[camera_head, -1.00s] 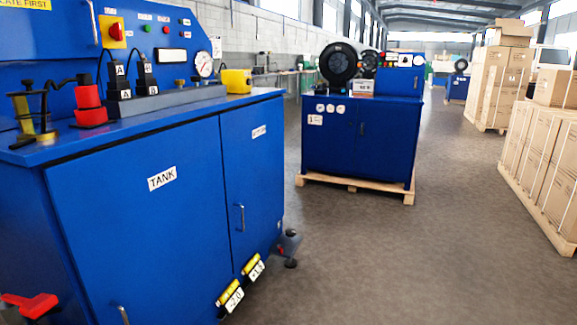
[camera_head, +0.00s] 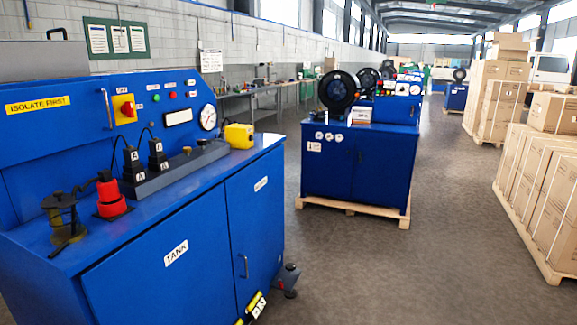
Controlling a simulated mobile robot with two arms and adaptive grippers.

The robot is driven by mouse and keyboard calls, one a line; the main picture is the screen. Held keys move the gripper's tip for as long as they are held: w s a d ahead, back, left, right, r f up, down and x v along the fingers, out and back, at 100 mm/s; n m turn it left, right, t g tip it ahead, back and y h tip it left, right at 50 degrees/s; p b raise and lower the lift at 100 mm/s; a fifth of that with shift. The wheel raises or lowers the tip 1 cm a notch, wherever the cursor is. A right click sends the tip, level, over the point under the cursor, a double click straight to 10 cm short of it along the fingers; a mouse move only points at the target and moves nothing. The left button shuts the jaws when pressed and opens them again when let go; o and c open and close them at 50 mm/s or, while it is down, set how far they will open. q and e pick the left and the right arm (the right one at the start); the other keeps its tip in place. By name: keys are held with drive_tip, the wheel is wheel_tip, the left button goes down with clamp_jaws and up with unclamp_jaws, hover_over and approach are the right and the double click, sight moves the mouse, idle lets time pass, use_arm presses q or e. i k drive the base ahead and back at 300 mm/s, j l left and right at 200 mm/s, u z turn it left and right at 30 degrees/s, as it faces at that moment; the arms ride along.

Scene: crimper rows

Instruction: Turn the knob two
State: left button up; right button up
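The nearest blue machine (camera_head: 215,215) stands at the left. On its sloped panel is a red rotary knob on a yellow plate (camera_head: 127,108), below a small label too small to read. A grey block (camera_head: 165,178) below carries black plugs marked A and B and small round fittings. Which part is knob two, I cannot tell. Neither of my grippers shows in the head view.
A red-and-black fitting (camera_head: 111,196) and a dark clamp-like part (camera_head: 64,220) stand on the machine's top, with a yellow box (camera_head: 239,135). A second blue machine (camera_head: 357,170) stands on a pallet behind. Carton stacks (camera_head: 545,160) line the right. The grey floor (camera_head: 420,250) between is clear.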

sight(290, 266)
drive_tip(key=i+u, duration=0.1)
drive_tip(key=u, duration=0.45)
drive_tip(key=i+l+u, duration=0.35)
drive_tip(key=l, duration=0.2)
drive_tip(key=i+l+u, duration=0.2)
drive_tip(key=l, duration=0.15)
drive_tip(key=i+l+u, duration=0.15)
drive_tip(key=l, duration=0.15)
drive_tip(key=l+u, duration=0.2)
drive_tip(key=l, duration=0.15)
drive_tip(key=i, duration=0.05)
